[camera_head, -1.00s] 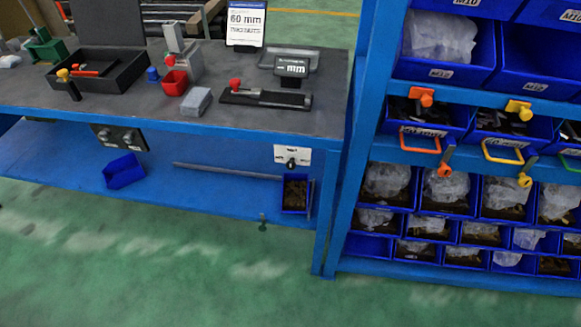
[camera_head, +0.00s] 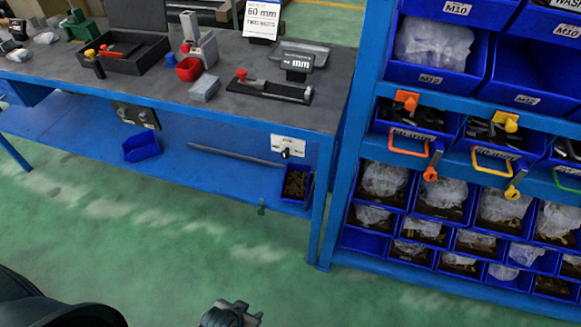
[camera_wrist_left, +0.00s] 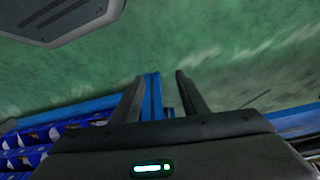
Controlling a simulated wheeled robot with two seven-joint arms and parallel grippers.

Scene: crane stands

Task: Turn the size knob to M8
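A white plate with a dark knob (camera_head: 287,153) is on the blue front of the workbench, right of centre in the head view. Its markings are too small to read. A dark plate with knobs (camera_head: 136,115) is further left on the same front. I cannot tell for certain which is the size knob. My left gripper (camera_head: 232,316) is at the bottom edge of the head view, low over the green floor and well apart from both plates. In the left wrist view its two fingers (camera_wrist_left: 159,92) are spread with nothing between them. My right gripper is not in view.
A blue bin rack (camera_head: 345,190) stands at the right. The green floor in front is clear.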

